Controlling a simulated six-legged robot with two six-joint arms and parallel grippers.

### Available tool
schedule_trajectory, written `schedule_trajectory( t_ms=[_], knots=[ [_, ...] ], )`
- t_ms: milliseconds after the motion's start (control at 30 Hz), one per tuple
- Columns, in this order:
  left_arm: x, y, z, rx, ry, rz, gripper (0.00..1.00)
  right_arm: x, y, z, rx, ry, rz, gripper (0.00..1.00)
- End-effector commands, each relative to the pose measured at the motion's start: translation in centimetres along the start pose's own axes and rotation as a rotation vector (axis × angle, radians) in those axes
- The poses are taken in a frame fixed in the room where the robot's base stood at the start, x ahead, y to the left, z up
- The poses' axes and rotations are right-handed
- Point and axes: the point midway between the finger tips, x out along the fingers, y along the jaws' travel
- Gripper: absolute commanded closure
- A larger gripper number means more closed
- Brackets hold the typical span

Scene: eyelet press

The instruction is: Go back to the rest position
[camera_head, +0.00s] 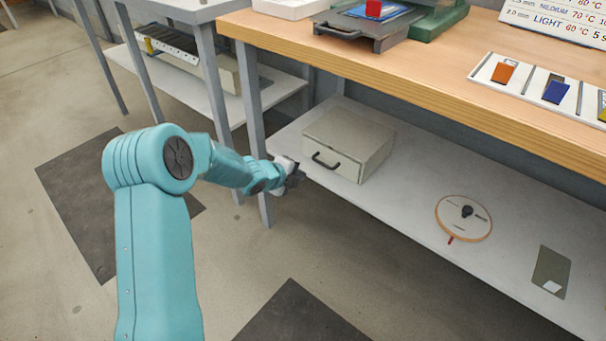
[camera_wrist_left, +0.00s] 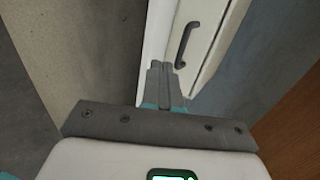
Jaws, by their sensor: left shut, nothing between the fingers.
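My left arm, turquoise, comes in from the lower left in the head view. Its gripper (camera_head: 294,177) is in front of the lower shelf, just left of a cream drawer box (camera_head: 350,140) with a dark handle. In the left wrist view the gripper's fingers (camera_wrist_left: 166,68) are together with nothing between them. The box front with its dark handle (camera_wrist_left: 187,44) lies beyond the fingertips; I cannot tell whether they touch it. My right gripper is not in view.
The wooden bench top (camera_head: 440,70) carries a press base (camera_head: 365,25), a tag tray (camera_head: 520,86) and a printed sign (camera_head: 560,20). A bench leg (camera_head: 250,110) stands close to the gripper. Open floor lies left.

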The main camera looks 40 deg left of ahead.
Motion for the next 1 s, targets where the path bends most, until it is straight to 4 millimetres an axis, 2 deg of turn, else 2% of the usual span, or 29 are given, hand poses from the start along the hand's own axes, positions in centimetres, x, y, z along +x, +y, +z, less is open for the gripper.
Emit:
schedule_trajectory(
  t_ms=[33,100,300,567,633,667,767,867,900,967,1000],
  knots=[
    [-1.2,-0.2,0.1,0.0,-0.002,0.001,1.0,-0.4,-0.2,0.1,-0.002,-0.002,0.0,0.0],
    [-2.5,-0.2,0.1,-0.001,-0.002,0.001,1.0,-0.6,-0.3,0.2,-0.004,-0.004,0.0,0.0],
    [-4.7,0.0,0.1,-0.001,-0.001,0.001,1.0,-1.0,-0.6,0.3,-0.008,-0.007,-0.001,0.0],
    [-5.1,0.1,0.0,0.0,0.0,0.001,1.0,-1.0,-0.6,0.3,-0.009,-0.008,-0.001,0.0],
    [-4.7,-0.1,-0.9,0.009,0.017,0.0,1.0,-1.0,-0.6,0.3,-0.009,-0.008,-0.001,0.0],
    [-4.3,0.1,-1.7,0.014,0.033,0.005,1.0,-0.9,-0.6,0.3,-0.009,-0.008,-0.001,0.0],
    [-2.3,2.0,-6.3,0.021,0.121,0.052,1.0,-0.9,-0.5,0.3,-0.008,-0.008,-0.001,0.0],
    [-0.8,6.5,-12.9,-0.051,0.226,0.16,1.0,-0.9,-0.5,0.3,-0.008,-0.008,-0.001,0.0],
    [-0.6,8.7,-15.6,-0.115,0.258,0.218,1.0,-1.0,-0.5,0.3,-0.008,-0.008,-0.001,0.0],
    [-0.9,12.2,-19.3,-0.253,0.286,0.32,1.0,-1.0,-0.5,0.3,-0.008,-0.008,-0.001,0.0],
    [-1.4,14.7,-21.6,-0.36,0.289,0.397,1.0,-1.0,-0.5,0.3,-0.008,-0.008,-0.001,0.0]
  ],
)
